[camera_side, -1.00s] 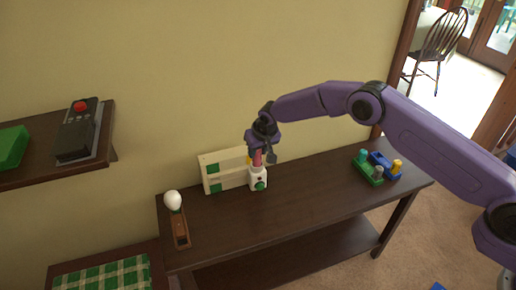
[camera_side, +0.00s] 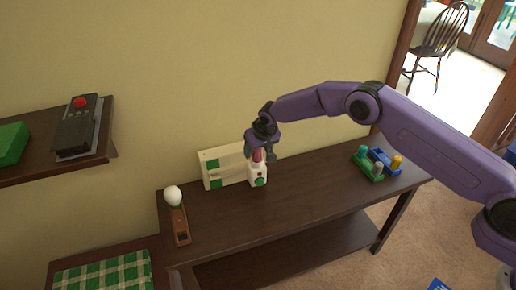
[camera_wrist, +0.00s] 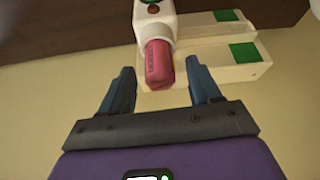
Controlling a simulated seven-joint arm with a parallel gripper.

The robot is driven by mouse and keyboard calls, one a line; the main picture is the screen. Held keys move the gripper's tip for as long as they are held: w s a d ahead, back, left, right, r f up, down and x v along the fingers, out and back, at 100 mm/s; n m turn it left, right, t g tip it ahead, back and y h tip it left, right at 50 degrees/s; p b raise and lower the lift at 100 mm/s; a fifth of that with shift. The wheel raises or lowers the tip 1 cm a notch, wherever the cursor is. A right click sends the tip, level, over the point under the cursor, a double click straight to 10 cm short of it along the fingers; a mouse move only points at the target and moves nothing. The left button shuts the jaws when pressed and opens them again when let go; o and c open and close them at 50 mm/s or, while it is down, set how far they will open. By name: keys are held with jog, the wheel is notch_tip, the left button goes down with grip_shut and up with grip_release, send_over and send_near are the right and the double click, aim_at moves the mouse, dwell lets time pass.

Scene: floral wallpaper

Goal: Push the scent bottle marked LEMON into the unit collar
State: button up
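A pink-red bottle (camera_wrist: 158,66) with lettering too small to read stands at the white collar of a small white unit (camera_wrist: 153,12). Its lower end is inside or against the collar; the seating depth is unclear. In the side view the bottle (camera_side: 257,156) rises from the unit (camera_side: 258,178), which has a green round part on its front. My gripper (camera_wrist: 160,65) has its two fingers apart, one on each side of the bottle, with gaps showing. In the side view my gripper (camera_side: 259,150) is directly above the unit, partly covering the bottle.
A cream frame with green squares (camera_side: 212,165) stands behind the unit. A white egg-shaped thing on a wooden stand (camera_side: 173,196) is at the table's left. Green (camera_side: 362,169) and blue (camera_side: 384,161) holders with coloured bottles sit right. The middle tabletop is clear.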

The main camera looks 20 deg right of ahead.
jog(key=v, duration=1.7)
jog(key=shift+r, duration=0.25)
jog(key=s+d+r+n+g, duration=0.1)
jog(key=s+d+r+n, duration=0.2)
jog(key=s, duration=0.6)
jog(key=s+d+r+n+g, duration=0.1)
jog(key=s+d+r+n, duration=0.15)
jog(key=s, duration=0.75)
jog(key=s+d+n+g, duration=0.1)
jog(key=s+d+n, duration=0.2)
jog(key=s+d, duration=0.5)
jog(key=s+d+n+g, duration=0.1)
jog(key=s+d+n, duration=0.2)
jog(key=s+d, duration=0.6)
jog(key=s, duration=0.7)
jog(key=shift+s+d, duration=0.3)
jog(key=shift+s, duration=0.05)
